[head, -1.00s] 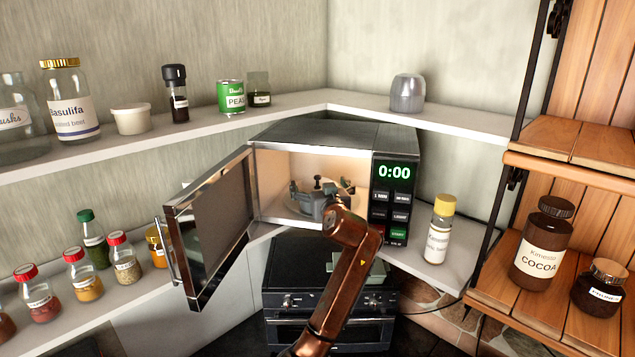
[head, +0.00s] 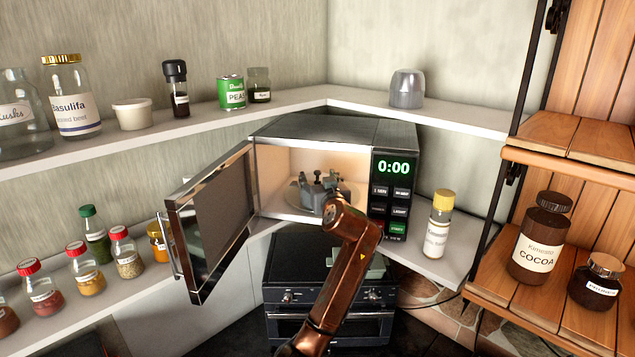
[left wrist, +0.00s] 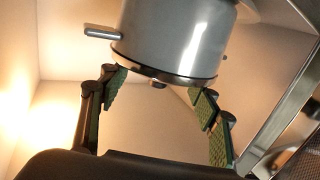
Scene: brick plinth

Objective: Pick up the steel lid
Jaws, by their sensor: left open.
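In the left wrist view the steel lid (left wrist: 166,76) shows edge-on as a shiny rim with a small dark knob, on a grey steel pot (left wrist: 178,35) with rod handles. The pot appears upside down in this view. My left gripper (left wrist: 162,90) is open, its green-padded fingers apart on either side of the knob, with no clear contact. In the head view the left gripper (head: 319,183) is inside the open microwave. Gripper, pot and lid are hard to tell apart there, and my copper forearm hides part of them. My right gripper is not in view.
The microwave (head: 396,152) has its door (head: 212,222) swung open to the left. A yellow-capped bottle (head: 438,225) stands right of it. Several spice jars line the lower left shelf. A black oven (head: 330,297) stands below. The microwave walls are close around the gripper.

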